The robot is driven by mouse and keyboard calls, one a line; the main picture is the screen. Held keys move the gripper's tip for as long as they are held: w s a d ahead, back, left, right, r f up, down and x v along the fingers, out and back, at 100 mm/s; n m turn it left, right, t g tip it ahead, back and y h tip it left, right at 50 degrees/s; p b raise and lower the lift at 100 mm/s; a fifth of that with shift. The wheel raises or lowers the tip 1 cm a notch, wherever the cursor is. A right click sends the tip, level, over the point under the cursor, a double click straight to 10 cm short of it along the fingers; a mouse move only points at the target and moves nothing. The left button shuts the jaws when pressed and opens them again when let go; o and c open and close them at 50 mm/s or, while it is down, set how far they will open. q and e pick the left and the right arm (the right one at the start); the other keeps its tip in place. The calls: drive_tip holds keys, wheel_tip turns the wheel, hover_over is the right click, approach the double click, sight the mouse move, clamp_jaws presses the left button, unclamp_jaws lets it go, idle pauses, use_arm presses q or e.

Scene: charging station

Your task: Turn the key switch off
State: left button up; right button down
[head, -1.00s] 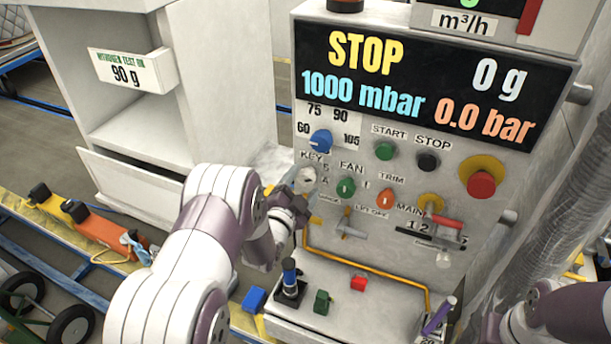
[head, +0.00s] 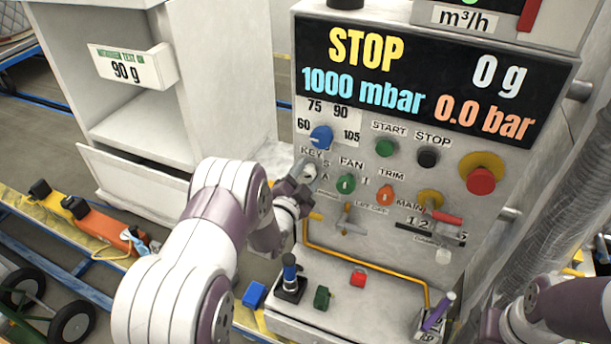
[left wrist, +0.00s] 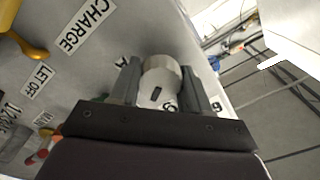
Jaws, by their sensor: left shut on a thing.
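The key switch (head: 310,173) is a pale round knob at the left edge of the control panel, under the "KEY" label. In the left wrist view the knob (left wrist: 160,84) shows as a light grey cylinder with a dark slot in its side. My left gripper (head: 300,176) is at the knob in the head view, partly covering it. In the left wrist view my left gripper (left wrist: 162,80) has one finger on each side of the knob and is shut on it. My right arm shows at the lower right of the head view, but its gripper is not seen.
A green fan knob (head: 345,184) and an orange trim knob (head: 385,195) sit right of the key. A blue knob (head: 321,137) is above. A yellow rail (head: 350,263) and a black joystick (head: 290,283) are below. A white cabinet (head: 140,120) stands left.

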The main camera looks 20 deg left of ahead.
use_arm(q)
drive_tip(key=n+b, duration=0.1)
drive_tip(key=n, duration=0.1)
drive_tip(key=shift+f+n, duration=0.15)
drive_tip(key=shift+n, duration=0.15)
drive_tip(key=n+b, duration=0.2)
drive_tip(key=n, duration=0.1)
drive_tip(key=shift+n, duration=0.3)
drive_tip(key=n+b, duration=0.1)
drive_tip(key=n, duration=0.4)
drive_tip(key=shift+b, duration=0.35)
drive_tip(key=shift+n, duration=0.3)
drive_tip(key=o, duration=1)
drive_tip(key=shift+o, duration=0.2)
drive_tip(key=s+b, duration=0.2)
drive_tip(key=s, duration=1)
drive_tip(key=shift+s, duration=0.4)
